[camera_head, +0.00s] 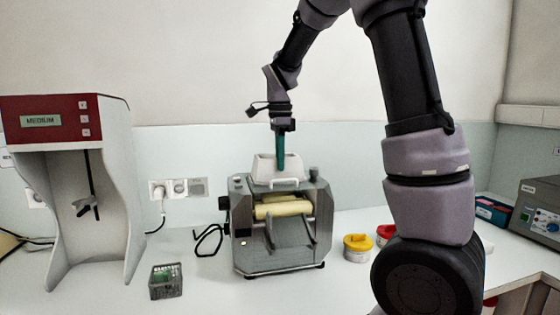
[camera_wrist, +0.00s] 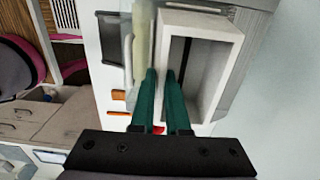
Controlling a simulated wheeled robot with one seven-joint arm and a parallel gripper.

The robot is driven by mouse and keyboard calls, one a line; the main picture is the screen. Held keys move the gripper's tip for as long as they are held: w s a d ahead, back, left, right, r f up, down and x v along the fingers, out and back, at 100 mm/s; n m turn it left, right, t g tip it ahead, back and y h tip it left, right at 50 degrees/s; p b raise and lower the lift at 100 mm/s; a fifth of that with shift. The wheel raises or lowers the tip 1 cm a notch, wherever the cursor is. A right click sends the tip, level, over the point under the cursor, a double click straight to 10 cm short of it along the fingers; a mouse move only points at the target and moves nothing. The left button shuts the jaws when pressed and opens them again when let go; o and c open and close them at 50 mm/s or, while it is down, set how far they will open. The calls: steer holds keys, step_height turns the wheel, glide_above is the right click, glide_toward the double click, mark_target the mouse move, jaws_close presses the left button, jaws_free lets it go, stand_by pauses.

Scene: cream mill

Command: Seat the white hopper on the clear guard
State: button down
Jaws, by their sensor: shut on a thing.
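The white hopper (camera_head: 263,170) is an open rectangular box at the top of the grey mill (camera_head: 256,256), above the pale rollers (camera_head: 283,209). My gripper (camera_head: 281,166) comes down from above with green fingers. In the wrist view my gripper (camera_wrist: 160,76) is shut on one long wall of the hopper (camera_wrist: 223,70), one finger inside and one outside. The hopper looks about upright. I cannot make out the clear guard for certain, nor whether the hopper touches it.
A red-topped machine (camera_head: 60,116) stands at left with a small dark box (camera_head: 166,281) in front. Yellow-lidded (camera_head: 357,248) and red-lidded (camera_head: 386,232) tubs stand right of the mill, near my arm. A grey instrument (camera_head: 538,210) is at far right. Front bench between box and mill is clear.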

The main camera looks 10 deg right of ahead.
steer(key=shift+f, duration=0.15)
steer(key=c, duration=0.8)
jaws_free()
steer(key=shift+c, duration=0.2)
step_height(320, 180, up, 11)
steer(key=shift+f, duration=0.1)
steer(key=s+d+f+n+t+y, duration=0.1)
steer(key=s+d+n+t, duration=0.2)
steer(key=s+n, duration=0.4)
steer(key=s+d+f+n+t+y, duration=0.1)
steer(key=s+n+t, duration=0.3)
steer(key=s, duration=0.9)
steer(key=d+n, duration=0.1)
steer(key=n, duration=0.2)
steer(key=shift+s+d, duration=0.35)
steer(key=shift+d, duration=0.05)
